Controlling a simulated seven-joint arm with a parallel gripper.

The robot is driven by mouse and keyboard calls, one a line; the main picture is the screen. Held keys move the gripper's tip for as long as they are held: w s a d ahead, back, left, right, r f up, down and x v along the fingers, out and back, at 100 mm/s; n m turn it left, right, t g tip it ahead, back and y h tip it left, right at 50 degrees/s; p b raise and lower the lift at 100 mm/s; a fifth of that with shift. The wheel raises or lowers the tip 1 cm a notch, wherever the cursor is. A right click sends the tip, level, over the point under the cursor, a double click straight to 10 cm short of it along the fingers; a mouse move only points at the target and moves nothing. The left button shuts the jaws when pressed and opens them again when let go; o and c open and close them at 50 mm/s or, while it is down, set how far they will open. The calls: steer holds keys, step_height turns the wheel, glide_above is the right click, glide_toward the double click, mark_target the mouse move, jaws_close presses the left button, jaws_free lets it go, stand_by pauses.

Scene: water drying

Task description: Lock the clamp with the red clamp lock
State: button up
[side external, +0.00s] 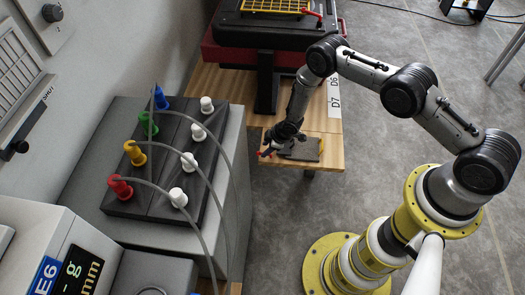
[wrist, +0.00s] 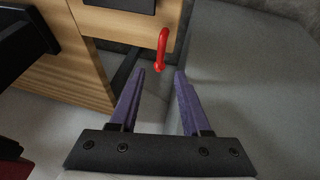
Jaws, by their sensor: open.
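The red clamp lock (wrist: 162,50) is a slim hooked red handle. In the wrist view it stands at the edge of the wooden bench, just beyond my fingertips and between their lines. In the side view a small red part (side external: 266,152) shows at the left of my gripper (side external: 279,143). The dark clamp (side external: 302,150) sits on the bench corner, partly hidden by my gripper. My gripper (wrist: 160,73) has two purple fingers spread apart, with nothing between them. I cannot tell whether either finger touches the lock.
The wooden bench (side external: 335,148) ends near the clamp, with grey floor beyond. A grey box with a dark panel (side external: 160,160) carries coloured and white plugs with looping cables to the left. A black and red machine (side external: 240,35) stands behind on the bench.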

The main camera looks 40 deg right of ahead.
mark_target(260, 153)
steer(key=shift+x, duration=1.95)
steer(key=shift+c, duration=0.3)
jaws_close()
